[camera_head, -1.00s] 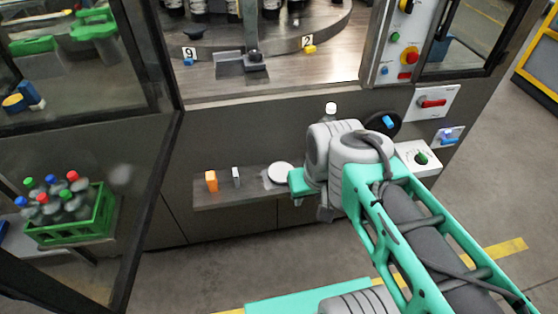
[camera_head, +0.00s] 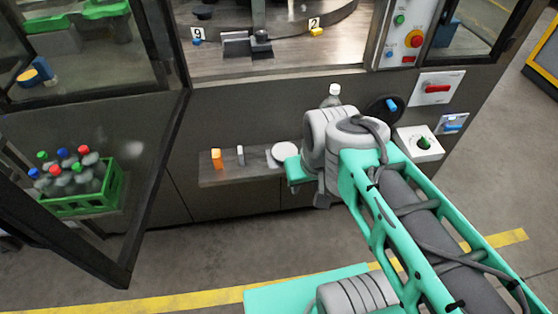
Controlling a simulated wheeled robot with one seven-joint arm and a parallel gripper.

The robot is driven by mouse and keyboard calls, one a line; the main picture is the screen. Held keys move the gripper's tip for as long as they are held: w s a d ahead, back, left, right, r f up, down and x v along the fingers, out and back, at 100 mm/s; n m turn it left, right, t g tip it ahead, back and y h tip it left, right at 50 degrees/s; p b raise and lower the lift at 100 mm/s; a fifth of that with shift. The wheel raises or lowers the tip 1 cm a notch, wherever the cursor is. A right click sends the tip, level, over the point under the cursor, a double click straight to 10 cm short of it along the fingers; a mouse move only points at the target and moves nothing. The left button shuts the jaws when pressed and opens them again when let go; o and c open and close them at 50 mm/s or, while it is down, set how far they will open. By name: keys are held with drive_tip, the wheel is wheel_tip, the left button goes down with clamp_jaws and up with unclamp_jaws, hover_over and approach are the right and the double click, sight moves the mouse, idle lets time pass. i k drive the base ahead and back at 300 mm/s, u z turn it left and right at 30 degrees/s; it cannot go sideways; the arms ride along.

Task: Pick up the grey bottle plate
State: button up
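A pale round disc (camera_head: 285,151) lies on the small shelf on the front of the machine, with a grey edge showing beside it; I cannot tell surely whether this is the grey bottle plate. A dark grey flat piece (camera_head: 236,46) with a block on it also sits on the machine deck. My arm reaches in from the lower right, its wrist just right of the disc. The teal end part of my gripper (camera_head: 296,170) shows beside the disc, apparently apart from it. The fingers are hidden or too small to make out.
The shelf (camera_head: 215,181) also holds an orange block (camera_head: 216,159) and a small grey-white piece (camera_head: 240,155). A clear bottle with a white cap (camera_head: 334,91) stands behind my wrist. A glass door stands open at left, before a green crate (camera_head: 112,187) of bottles. Knobs and switches are at right.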

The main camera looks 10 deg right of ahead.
sight(281, 151)
drive_tip(key=u, duration=0.5)
drive_tip(key=k, duration=1.2)
drive_tip(key=z, duration=0.15)
drive_tip(key=i, duration=0.7)
drive_tip(key=z, duration=0.6)
drive_tip(key=i, duration=0.8)
drive_tip(key=u, duration=0.95)
drive_tip(key=i, duration=0.65)
drive_tip(key=u, duration=0.85)
